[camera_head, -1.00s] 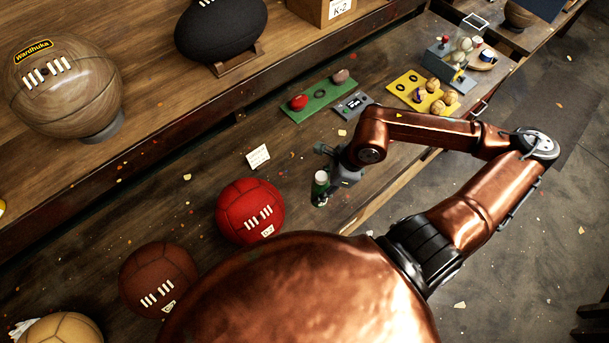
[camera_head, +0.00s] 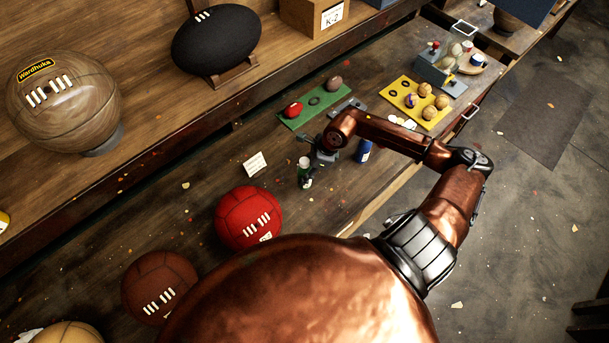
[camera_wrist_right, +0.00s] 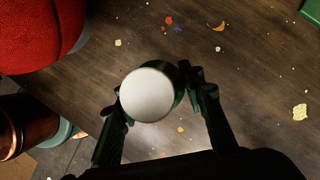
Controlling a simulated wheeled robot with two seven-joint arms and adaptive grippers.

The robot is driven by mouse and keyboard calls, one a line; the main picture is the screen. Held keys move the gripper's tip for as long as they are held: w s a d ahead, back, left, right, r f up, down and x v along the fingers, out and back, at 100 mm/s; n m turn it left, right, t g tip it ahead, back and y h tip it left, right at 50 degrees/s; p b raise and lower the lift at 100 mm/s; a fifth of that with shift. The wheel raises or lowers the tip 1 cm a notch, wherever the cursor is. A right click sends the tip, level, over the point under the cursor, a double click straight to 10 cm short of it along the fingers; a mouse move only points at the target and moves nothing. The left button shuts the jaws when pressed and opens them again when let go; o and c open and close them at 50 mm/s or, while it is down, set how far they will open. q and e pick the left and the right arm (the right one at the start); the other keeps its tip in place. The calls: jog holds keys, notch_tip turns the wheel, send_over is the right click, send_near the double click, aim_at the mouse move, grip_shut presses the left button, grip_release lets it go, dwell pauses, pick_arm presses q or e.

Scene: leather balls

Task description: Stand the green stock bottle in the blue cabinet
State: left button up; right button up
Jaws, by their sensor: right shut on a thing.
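The green bottle (camera_head: 304,176) with a white cap stands roughly upright on or just above the dark wooden bench, right of and behind the red ball. In the right wrist view its round white cap (camera_wrist_right: 147,92) fills the space between the fingers. My right gripper (camera_head: 308,165) is shut on the bottle, one finger on each side. I cannot tell whether the base touches the bench. A dark blue panel (camera_head: 527,8) is cut off at the top right; I cannot tell whether it is the blue cabinet. My left gripper is not in view.
The red ball (camera_head: 248,217) is close to the bottle, and a small white card (camera_head: 255,164) lies near. A blue can (camera_head: 364,151) stands beside my right arm. A green tray (camera_head: 314,103) and yellow tray (camera_head: 417,104) lie farther back.

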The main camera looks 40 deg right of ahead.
jog(key=shift+w+f+p, duration=0.15)
jog(key=shift+f+p, duration=0.3)
jog(key=shift+f, duration=1.35)
jog(key=o, duration=1.4)
